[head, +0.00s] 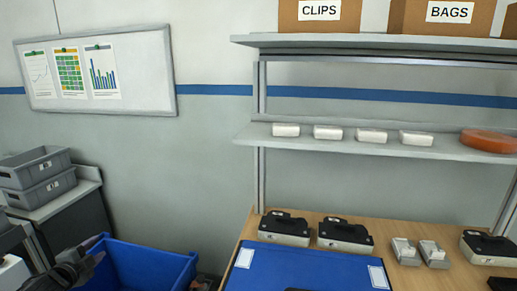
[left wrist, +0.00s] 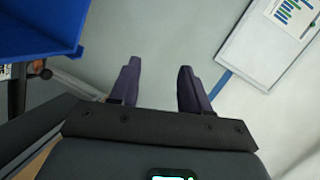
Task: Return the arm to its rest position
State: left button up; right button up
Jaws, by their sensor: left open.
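My left gripper (head: 101,249) is at the lower left of the head view, in front of the blue bin (head: 150,263). In the left wrist view its two dark purple fingers (left wrist: 157,66) are spread apart with nothing between them. My right gripper does not show in either view.
A workbench (head: 400,274) with a blue mat (head: 310,265) and several black-and-grey devices stands at right. Shelves (head: 380,148) above hold white boxes, an orange disc and cartons. Grey crates (head: 38,180) stand at left. A whiteboard (head: 145,75) hangs on the wall.

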pick_arm(q)
jog(key=s+a+f+n+g+y, duration=0.4)
jog(key=s+a+n+g, duration=0.2)
jog(key=s+a+n, duration=0.15)
jog(key=s+a+f+n+g+y, duration=0.3)
jog(key=s+a+n+g, duration=0.3)
jog(key=n, duration=0.2)
jog(key=s+d+f+m+h, duration=0.1)
jog(key=s+d+f, duration=0.4)
jog(key=d, duration=0.4)
jog(key=s+d+f+m+h, duration=0.1)
jog(key=s+d+f, duration=0.2)
jog(key=d+f, duration=0.4)
jog(key=s+d+f+m+h, duration=0.15)
jog(key=s+d+f, duration=0.35)
jog(key=d, duration=0.5)
jog(key=s+d+h, duration=0.3)
jog(key=s+d, duration=0.7)
jog(key=s, duration=0.1)
jog(key=s+d+r+h, duration=0.25)
jog(key=s+d, duration=0.25)
jog(key=s, duration=0.3)
notch_tip(320, 180, up, 41)
jog(key=y+p, duration=0.1)
jog(key=p, duration=4)
jog(key=shift+w+r, duration=0.15)
jog(key=shift+w, duration=0.05)
